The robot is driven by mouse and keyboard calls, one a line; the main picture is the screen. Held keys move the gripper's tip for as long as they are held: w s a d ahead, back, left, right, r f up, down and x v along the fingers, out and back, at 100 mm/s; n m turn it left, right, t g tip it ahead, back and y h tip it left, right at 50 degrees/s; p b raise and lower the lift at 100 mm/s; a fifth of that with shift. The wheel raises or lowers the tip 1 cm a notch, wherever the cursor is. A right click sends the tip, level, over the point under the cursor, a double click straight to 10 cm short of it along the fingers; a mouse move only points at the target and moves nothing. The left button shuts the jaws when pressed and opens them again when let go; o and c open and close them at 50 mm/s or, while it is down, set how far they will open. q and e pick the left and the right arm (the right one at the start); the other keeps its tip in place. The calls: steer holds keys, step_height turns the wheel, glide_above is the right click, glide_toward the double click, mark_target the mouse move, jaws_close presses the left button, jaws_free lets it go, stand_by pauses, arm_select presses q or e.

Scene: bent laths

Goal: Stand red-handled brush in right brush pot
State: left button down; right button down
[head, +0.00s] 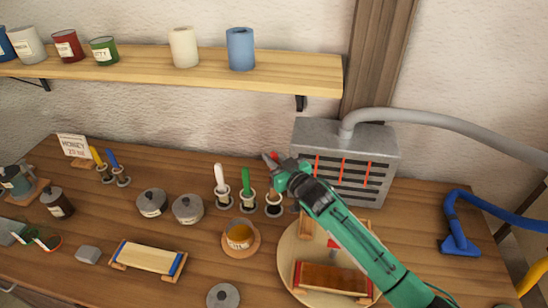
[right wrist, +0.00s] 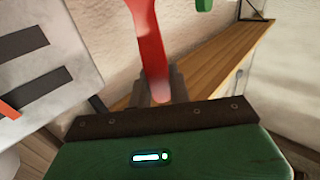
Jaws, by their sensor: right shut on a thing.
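My right gripper (head: 273,161) is shut on the red-handled brush (head: 274,155), whose red handle stands up between the jaws in the right wrist view (right wrist: 148,45). The gripper is above the right brush pot (head: 273,209), a small dark-rimmed pot at the right end of a row of three. The brush's lower end is hard to make out, so I cannot tell whether it is inside the pot. The other two pots hold a white-handled brush (head: 219,175) and a green-handled brush (head: 245,182). My left gripper is not in view.
A grey slotted box (head: 345,150) with a hose stands behind my right arm. A round board (head: 290,255) with wooden pieces lies below the arm. An amber cup (head: 239,236) and grey lidded tins (head: 188,209) are near the pots. A shelf (head: 190,75) runs above.

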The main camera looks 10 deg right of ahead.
steer(key=shift+f+b, duration=1.3)
steer(key=shift+f, duration=1.05)
steer(key=c, duration=1.2)
jaws_free()
steer(key=shift+s, duration=0.1)
steer(key=b+v, duration=0.3)
steer(key=v, duration=1)
steer(key=shift+s+b, duration=0.35)
steer(key=shift+b, duration=0.05)
steer(key=shift+d+f, duration=0.1)
